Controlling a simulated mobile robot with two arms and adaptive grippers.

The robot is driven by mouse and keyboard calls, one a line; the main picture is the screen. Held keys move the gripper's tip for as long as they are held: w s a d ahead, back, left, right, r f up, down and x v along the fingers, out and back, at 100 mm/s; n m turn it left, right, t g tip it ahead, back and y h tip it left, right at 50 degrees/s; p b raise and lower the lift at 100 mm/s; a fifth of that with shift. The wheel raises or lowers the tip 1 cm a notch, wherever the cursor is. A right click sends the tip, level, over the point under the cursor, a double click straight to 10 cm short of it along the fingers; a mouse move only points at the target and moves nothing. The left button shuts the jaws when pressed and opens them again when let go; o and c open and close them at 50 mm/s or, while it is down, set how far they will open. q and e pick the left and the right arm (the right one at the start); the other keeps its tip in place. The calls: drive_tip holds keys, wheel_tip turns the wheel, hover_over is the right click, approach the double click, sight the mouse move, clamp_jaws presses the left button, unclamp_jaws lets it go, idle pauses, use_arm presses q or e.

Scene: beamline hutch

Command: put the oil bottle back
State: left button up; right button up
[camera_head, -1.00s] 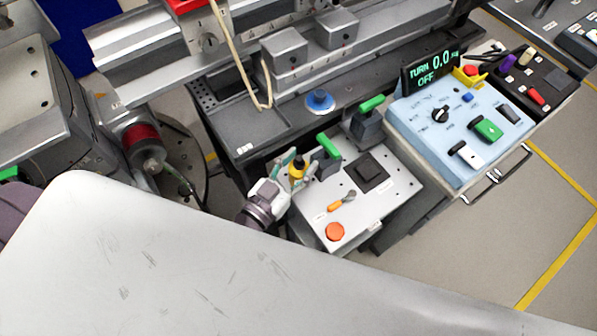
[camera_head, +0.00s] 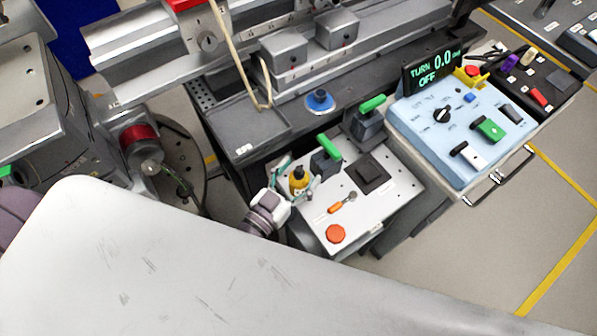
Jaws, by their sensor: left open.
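The oil bottle (camera_head: 298,181) is small and yellow with a dark top. It stands upright near the left edge of the light grey plate (camera_head: 378,208). My left gripper (camera_head: 297,177) is open, with one teal finger on each side of the bottle. I cannot tell whether a finger still touches it. The bottle's foot is partly hidden by the gripper. My right gripper is not in view.
A green-handled clamp (camera_head: 327,158) stands close behind the bottle. A black square block (camera_head: 369,173), an orange-handled tool (camera_head: 341,204) and an orange-red disc (camera_head: 336,234) are on the plate. A blue control box (camera_head: 460,125) stands to the right.

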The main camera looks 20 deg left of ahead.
use_arm(q)
drive_tip(key=shift+r, duration=0.15)
drive_tip(key=shift+s+a, duration=0.1)
drive_tip(key=shift+s, duration=0.25)
drive_tip(key=b+v, duration=0.1)
drive_tip(key=v, duration=1)
drive_tip(key=shift+s, duration=0.15)
